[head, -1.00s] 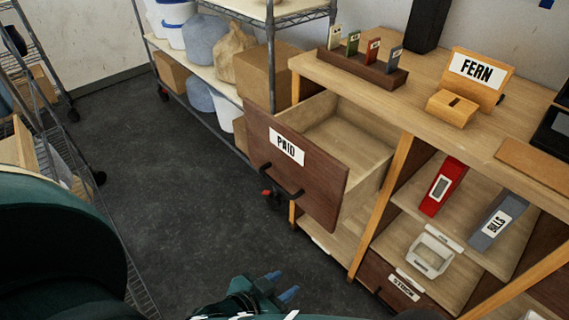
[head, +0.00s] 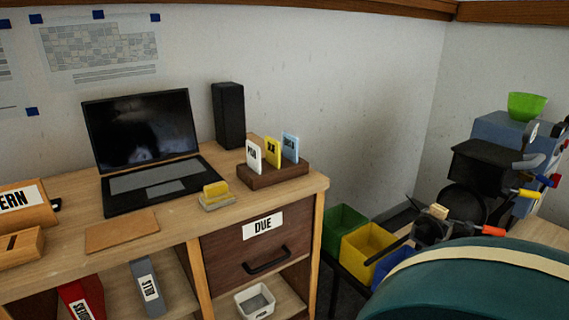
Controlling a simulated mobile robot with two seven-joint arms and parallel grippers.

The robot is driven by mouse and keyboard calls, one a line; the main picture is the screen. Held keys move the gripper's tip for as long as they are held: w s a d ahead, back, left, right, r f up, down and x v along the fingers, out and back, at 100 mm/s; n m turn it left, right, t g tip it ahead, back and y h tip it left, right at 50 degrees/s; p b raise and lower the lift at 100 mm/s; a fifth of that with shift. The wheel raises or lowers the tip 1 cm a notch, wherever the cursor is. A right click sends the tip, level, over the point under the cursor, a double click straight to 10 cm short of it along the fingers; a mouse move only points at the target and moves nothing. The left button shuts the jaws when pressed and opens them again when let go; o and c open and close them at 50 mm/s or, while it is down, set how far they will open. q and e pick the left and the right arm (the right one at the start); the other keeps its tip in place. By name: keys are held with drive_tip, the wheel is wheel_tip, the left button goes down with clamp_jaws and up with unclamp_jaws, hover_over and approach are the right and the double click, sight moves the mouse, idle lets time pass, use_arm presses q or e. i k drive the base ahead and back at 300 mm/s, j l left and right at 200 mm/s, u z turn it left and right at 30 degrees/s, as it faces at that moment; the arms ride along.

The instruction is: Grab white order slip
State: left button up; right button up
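A white slip (head: 254,155) stands upright in a dark wooden slotted holder (head: 273,175) at the right end of the desk. A yellow slip (head: 273,151) and a blue slip (head: 290,148) stand beside it in the same holder. The white one is the leftmost of the three. Its small dark print is too small to read surely. Neither of my grippers shows in the head view now. Part of my arm fills the lower right corner.
The desk (head: 165,227) also bears an open laptop (head: 141,125), a black speaker (head: 229,115), a yellow sponge-like block (head: 216,190) and a FERN stand (head: 28,204). A shut DUE drawer (head: 262,247) is below the holder. Coloured bins (head: 368,241) and a machine (head: 490,160) stand at right.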

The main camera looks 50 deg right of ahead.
sight(254, 158)
drive_tip(key=z, duration=1.3)
